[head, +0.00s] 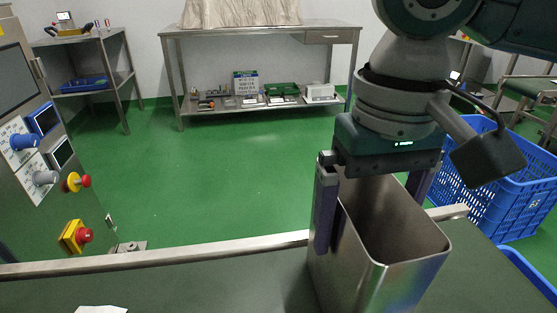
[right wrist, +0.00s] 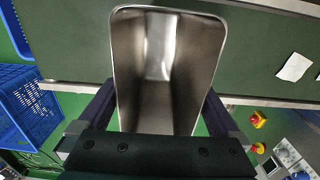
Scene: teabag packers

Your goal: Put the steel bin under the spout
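The steel bin (head: 365,270) is an open-topped, tall rectangular metal container at the lower right of the head view. Its bottom is cut off by the frame, so I cannot tell whether it rests on the green surface. My right gripper (head: 372,205) points down with one finger along each side of the bin, and the fingers appear to press on its walls. The right wrist view looks into the empty bin (right wrist: 190,60), with the right gripper's (right wrist: 160,95) dark fingers against both sides. My left gripper is not in view. No spout is visible.
The green work surface (head: 210,285) has a metal edge rail (head: 200,250) and a white scrap (head: 100,309). A control panel (head: 30,150) with knobs and buttons stands at left. A blue crate (head: 500,190) is at right. A steel table (head: 250,33) stands behind open green floor.

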